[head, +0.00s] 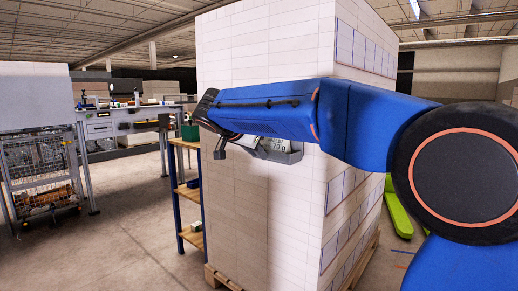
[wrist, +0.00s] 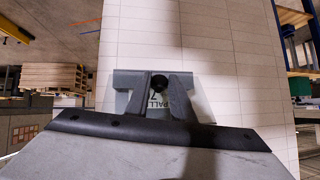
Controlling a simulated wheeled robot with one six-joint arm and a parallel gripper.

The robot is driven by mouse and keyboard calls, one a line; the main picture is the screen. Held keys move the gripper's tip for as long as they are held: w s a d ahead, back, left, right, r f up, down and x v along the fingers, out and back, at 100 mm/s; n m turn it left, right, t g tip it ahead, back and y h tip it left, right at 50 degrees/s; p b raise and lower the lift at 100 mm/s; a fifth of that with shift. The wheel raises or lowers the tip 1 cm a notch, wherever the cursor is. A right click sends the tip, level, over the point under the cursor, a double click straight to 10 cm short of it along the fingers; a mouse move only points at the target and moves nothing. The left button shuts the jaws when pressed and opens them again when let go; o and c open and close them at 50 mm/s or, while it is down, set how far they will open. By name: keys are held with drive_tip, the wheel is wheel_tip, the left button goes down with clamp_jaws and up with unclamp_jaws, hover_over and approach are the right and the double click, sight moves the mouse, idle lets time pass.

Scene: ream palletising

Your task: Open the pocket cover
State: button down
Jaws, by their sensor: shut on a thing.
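A grey pocket (wrist: 126,88) with a printed label is fixed to the pale face of the tall ream stack in the wrist view. Its dark round knob (wrist: 159,80) sits between the two black fingers of my gripper (wrist: 159,87), which is shut on it. The fingers hide part of the label, where "PALL" and a 7 can be read. In the head view the grey pocket (head: 287,156) shows below my blue arm, with "70 g" on its label. My arm hides its upper part, and I cannot tell how far the cover is open.
The ream stack (head: 233,215) stands on a wooden pallet (head: 228,285). A blue-framed shelf (head: 186,215) stands close to its left. A workbench (head: 115,125) and a wire cage (head: 42,170) are farther left. A green pallet truck (head: 398,215) is behind at right. The floor at left is clear.

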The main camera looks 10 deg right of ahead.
wheel_tip(320, 180, down, 7)
drive_tip(key=n+t+h, duration=0.1)
drive_tip(key=t+h, duration=0.6)
drive_tip(key=shift+n+t+h, duration=0.3)
drive_tip(key=shift+h, duration=0.1)
drive_tip(key=shift+a, duration=0.1)
drive_tip(key=c, duration=1.5)
unclamp_jaws()
drive_tip(key=shift+c, duration=0.2)
drive_tip(key=v, duration=1.7)
drive_tip(key=shift+s, duration=0.15)
